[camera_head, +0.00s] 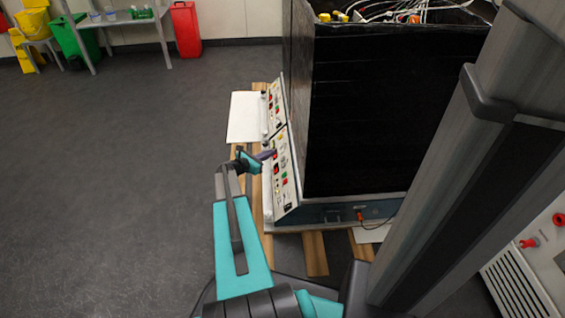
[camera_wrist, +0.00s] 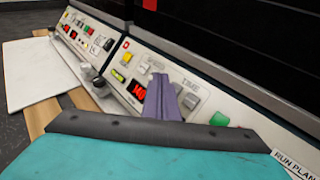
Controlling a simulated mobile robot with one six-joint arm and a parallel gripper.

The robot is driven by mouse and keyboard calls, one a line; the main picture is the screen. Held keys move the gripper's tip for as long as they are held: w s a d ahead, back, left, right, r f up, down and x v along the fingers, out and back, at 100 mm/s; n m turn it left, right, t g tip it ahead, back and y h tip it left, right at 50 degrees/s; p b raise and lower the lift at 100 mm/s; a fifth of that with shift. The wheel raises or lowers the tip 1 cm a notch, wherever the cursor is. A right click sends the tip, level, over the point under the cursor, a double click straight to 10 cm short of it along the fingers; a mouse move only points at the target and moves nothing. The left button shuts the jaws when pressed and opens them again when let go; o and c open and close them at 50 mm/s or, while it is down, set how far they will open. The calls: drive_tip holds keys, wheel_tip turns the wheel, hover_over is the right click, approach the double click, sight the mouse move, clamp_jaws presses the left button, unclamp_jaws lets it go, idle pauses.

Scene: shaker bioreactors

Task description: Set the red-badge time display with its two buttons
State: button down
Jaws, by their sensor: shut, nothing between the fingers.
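A sloped white control panel (camera_head: 283,188) runs along the front of the black machine. In the wrist view the near panel (camera_wrist: 205,117) carries a small red badge (camera_wrist: 126,43), a lit red display (camera_wrist: 138,91) that seems to read 140, and a grey button (camera_wrist: 190,101) under the word TIME. My gripper (camera_wrist: 162,82), with purple fingers, is shut and empty in front of this panel, right of the lit display. The fingers hide part of the panel, so I cannot tell whether another display or button lies behind them, nor whether the tips touch. In the head view my gripper (camera_head: 270,153) is beside the panel.
A second panel (camera_wrist: 84,42) with its own red display adjoins at the left. A green button (camera_wrist: 219,118) is right of my fingers. A white board (camera_head: 244,117) lies beside wooden slats. Open floor (camera_head: 140,170) is at the left.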

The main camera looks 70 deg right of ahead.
drive_tip(key=shift+s+d+f, duration=0.2)
drive_tip(key=shift+s+f, duration=0.3)
drive_tip(key=shift+s, duration=0.05)
drive_tip(key=shift+s+d+f, duration=0.2)
drive_tip(key=shift+s+f, duration=0.3)
drive_tip(key=shift+s+d+f, duration=0.1)
drive_tip(key=shift+s+f, duration=0.05)
drive_tip(key=shift+s, duration=0.05)
idle(1.4)
drive_tip(key=shift+s+f, duration=0.15)
drive_tip(key=shift+s+d+f, duration=0.15)
drive_tip(key=shift+s+f, duration=0.15)
idle(1.5)
drive_tip(key=shift+r, duration=0.1)
drive_tip(key=shift+w+a+r+p, duration=0.25)
drive_tip(key=shift+w+r+p, duration=0.25)
drive_tip(key=shift+w, duration=0.1)
drive_tip(key=shift+w+a+r+p, duration=0.35)
drive_tip(key=shift+w+r+p, duration=0.4)
drive_tip(key=shift+w+r, duration=0.15)
drive_tip(key=shift+w+a+r+p, duration=0.3)
drive_tip(key=shift+w+r+p, duration=0.45)
drive_tip(key=shift+w, duration=0.1)
idle(1.0)
